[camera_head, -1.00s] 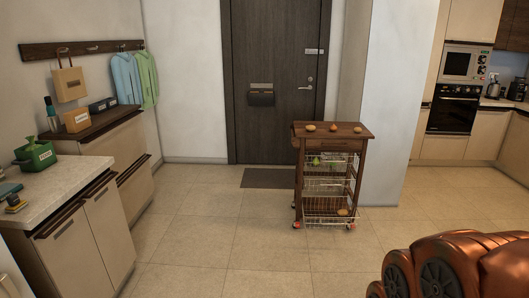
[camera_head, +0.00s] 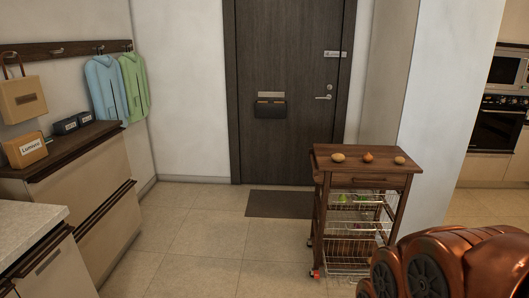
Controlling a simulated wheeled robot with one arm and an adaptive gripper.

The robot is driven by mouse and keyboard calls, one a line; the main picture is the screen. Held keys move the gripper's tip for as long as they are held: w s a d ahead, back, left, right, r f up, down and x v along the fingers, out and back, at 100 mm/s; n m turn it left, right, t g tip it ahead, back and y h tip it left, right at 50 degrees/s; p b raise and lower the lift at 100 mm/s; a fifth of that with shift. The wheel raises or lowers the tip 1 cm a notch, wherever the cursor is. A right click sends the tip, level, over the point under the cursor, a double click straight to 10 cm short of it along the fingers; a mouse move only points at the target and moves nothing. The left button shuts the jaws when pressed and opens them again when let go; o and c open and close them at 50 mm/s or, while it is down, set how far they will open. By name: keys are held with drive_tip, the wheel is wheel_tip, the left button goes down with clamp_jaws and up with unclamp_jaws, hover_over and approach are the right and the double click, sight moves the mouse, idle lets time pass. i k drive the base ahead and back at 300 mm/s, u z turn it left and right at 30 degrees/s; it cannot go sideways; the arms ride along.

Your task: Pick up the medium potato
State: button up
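A wooden kitchen cart (camera_head: 345,172) stands right of centre, in front of the dark door. Three small round items lie in a row on its top: a tan, potato-like one on the left (camera_head: 338,157), a more orange one in the middle (camera_head: 368,157) and a tan, potato-like one on the right (camera_head: 400,160). They are too small to tell which is the medium potato. My copper-coloured arm fills the lower right and covers part of the cart's lower right side. My gripper is out of view.
Wire baskets (camera_head: 350,228) hang under the cart top, with green items in the upper one. A doormat (camera_head: 280,204) lies before the door. Cabinets (camera_head: 90,200) line the left wall. The tiled floor (camera_head: 200,250) between cabinets and cart is clear.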

sight(337, 156)
drive_tip(key=z, duration=0.05)
drive_tip(key=i, duration=2.3)
drive_tip(key=z, duration=0.1)
